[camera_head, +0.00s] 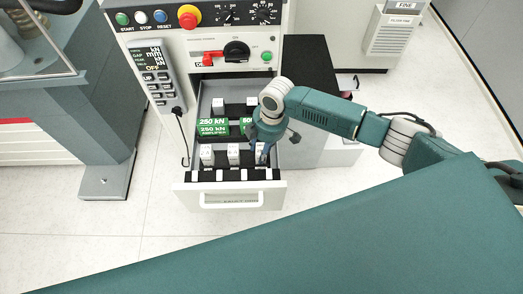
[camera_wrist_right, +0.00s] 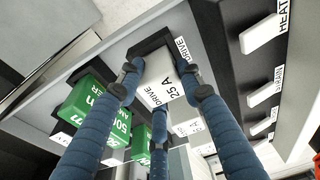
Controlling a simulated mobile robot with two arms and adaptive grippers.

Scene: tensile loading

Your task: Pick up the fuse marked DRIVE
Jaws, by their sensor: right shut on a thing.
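The fuse marked DRIVE is a white block with "25 A" on its face (camera_wrist_right: 158,88) in the right wrist view, with a dark end. My right gripper (camera_head: 264,150) reaches down into the open drawer at its right front corner. In the right wrist view its blue, jointed fingers (camera_wrist_right: 155,95) are closed around the white fuse. In the head view the gripper largely hides this fuse. I cannot tell whether the fuse is still in its slot. My left gripper is not in view.
White handles (camera_wrist_right: 262,34) with labels such as HEAT line the right of the wrist view. The control panel (camera_head: 222,38) stands behind.

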